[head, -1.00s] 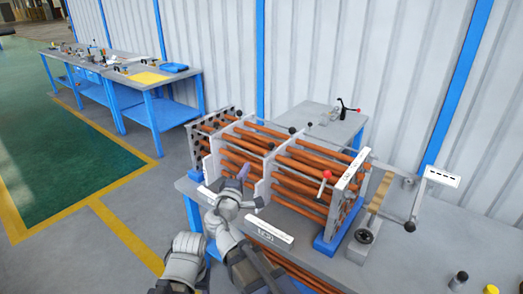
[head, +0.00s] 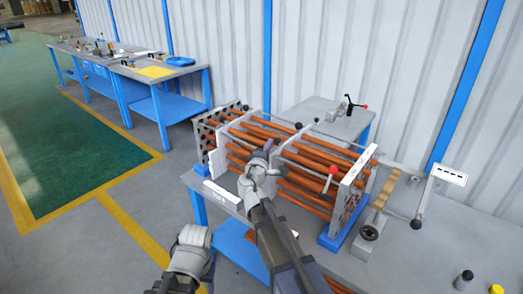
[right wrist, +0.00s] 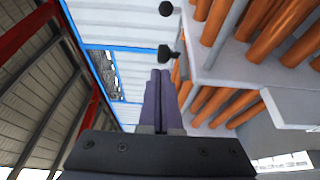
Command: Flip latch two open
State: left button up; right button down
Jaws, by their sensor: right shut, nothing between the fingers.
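A frame of pale plates (head: 348,196) carries rows of copper-brown tubes (head: 305,182) on the bench. I cannot tell which is latch two. My right gripper (head: 268,147) is shut and empty, in front of the tubes by the middle plate. In the right wrist view its purple fingers (right wrist: 160,80) are together, just below a black knob (right wrist: 165,52); contact cannot be told. Another black knob (right wrist: 166,8) shows farther up. My left gripper is not in view.
A crank stand with a white label plate (head: 450,175) is right of the frame. Dark and yellow-topped items (head: 464,279) lie at the bench's front right. A second bench (head: 160,88) with a yellow sheet stands at the back left. A corrugated wall is behind.

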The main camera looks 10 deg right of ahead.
aim_at(276, 141)
jog(key=shift+w+d, duration=0.1)
jog(key=shift+d, duration=0.2)
jog(key=w+d, duration=0.2)
jog(key=d, duration=0.1)
jog(key=shift+w, duration=0.15)
jog(key=shift+a, duration=0.1)
dwell(0.3)
jog(key=shift+s+a, duration=0.2)
jog(key=shift+a, duration=0.1)
jog(key=w+a+v, duration=0.1)
jog(key=a+v, duration=0.1)
jog(key=v, duration=1)
jog(key=shift+a, duration=0.3)
